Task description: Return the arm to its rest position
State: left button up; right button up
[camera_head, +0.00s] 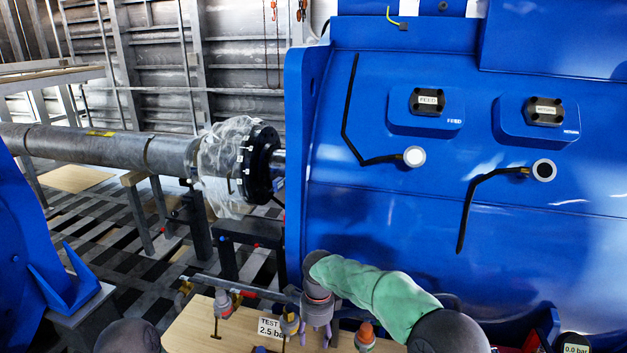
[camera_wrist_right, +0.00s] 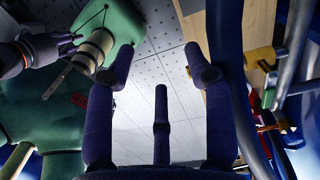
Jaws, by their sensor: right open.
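My right arm with its green sleeve (camera_head: 375,287) reaches in from the bottom right of the head view. Its gripper (camera_head: 318,334) points down over the wooden bench, low in the middle. In the right wrist view the three dark fingers of this gripper (camera_wrist_right: 160,75) are spread apart with nothing between them. A second dark gripper, seemingly my left one (camera_wrist_right: 62,45), shows at the upper left of the wrist view; its jaw state is unclear. In the head view my left gripper is not visible.
A large blue motor housing (camera_head: 400,225) stands close ahead, with two capped ports and two hoses. A grey shaft (camera_head: 100,147) runs left.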

jog(key=s+d+f+n+y+b, duration=0.15)
jog(key=s+f+n, duration=0.3)
jog(key=f, duration=0.65)
jog(key=s+d+f+n+y, duration=0.1)
jog(key=s+d+f+n, duration=0.4)
jog(key=f, duration=0.7)
jog(key=s+d+f+n+b, duration=0.1)
jog(key=s+f+n, duration=0.2)
jog(key=s, duration=0.7)
jog(key=s+d+f+n, duration=0.2)
jog(key=s+f+n, duration=0.2)
jog(key=s, duration=0.5)
jog(key=shift+s+f+t+y+b, duration=0.3)
jog(key=shift+s+f+y+b, duration=0.15)
jog(key=shift+f, duration=0.4)
